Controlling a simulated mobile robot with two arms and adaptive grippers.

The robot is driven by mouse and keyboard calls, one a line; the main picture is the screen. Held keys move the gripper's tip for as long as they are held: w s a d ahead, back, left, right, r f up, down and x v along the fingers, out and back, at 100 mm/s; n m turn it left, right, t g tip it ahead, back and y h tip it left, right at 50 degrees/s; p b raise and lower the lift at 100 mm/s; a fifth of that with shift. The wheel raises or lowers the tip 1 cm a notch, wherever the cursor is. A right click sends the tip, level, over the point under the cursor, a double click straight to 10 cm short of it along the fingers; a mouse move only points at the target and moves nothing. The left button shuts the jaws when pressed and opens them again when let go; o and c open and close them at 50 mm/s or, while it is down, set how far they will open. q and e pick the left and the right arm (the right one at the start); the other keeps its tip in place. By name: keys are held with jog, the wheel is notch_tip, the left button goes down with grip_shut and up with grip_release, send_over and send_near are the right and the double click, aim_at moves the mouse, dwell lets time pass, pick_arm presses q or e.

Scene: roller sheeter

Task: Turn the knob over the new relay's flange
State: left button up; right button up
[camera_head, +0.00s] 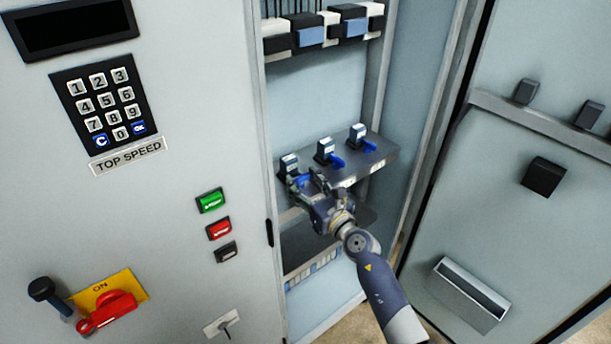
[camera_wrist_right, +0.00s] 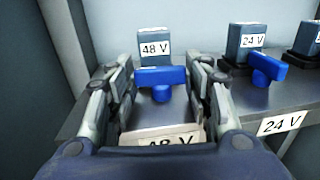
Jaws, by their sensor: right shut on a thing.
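A dark blue-grey relay labelled "48 V" (camera_wrist_right: 155,47) stands upright at the left end of the shelf; the head view shows it too (camera_head: 289,163). In front of it is a blue knob (camera_wrist_right: 160,78), its bar lying crosswise between my fingers. My right gripper (camera_head: 312,183) is shut on this knob, one finger at each end of the bar in the right wrist view. The flange under the knob is largely hidden, so I cannot tell whether the bar overlaps it. My left gripper is not in view.
The shelf (camera_head: 375,157) also bears a middle relay (camera_head: 325,148), labelled "24 V" in the wrist view, and a right relay (camera_head: 357,134), each with a blue knob. The cabinet's left panel has a keypad (camera_head: 103,100) and buttons. The open door (camera_head: 545,110) stands right.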

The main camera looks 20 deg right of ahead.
jog(key=m+h+p, duration=0.1)
jog(key=p, duration=0.1)
jog(key=m+h+p, duration=0.1)
jog(key=h+p, duration=0.1)
jog(key=shift+a+r+h, duration=0.2)
jog(key=shift+a+h, duration=0.1)
jog(key=shift+a, duration=0.05)
jog(key=shift+a+f+m+h+p, duration=0.1)
jog(key=shift+m+h+p, duration=0.2)
jog(key=shift+m+h, duration=0.4)
jog(key=shift+a+f+m+h+p, duration=0.1)
jog(key=shift+m+h+p, duration=0.3)
jog(key=shift+h, duration=0.5)
jog(key=shift+d, duration=0.1)
jog(key=o, duration=1)
jog(key=shift+o, duration=0.2)
jog(key=shift+s, duration=0.15)
jog(key=s+a, duration=0.1)
jog(key=s, duration=0.6)
jog(key=shift+a, duration=0.2)
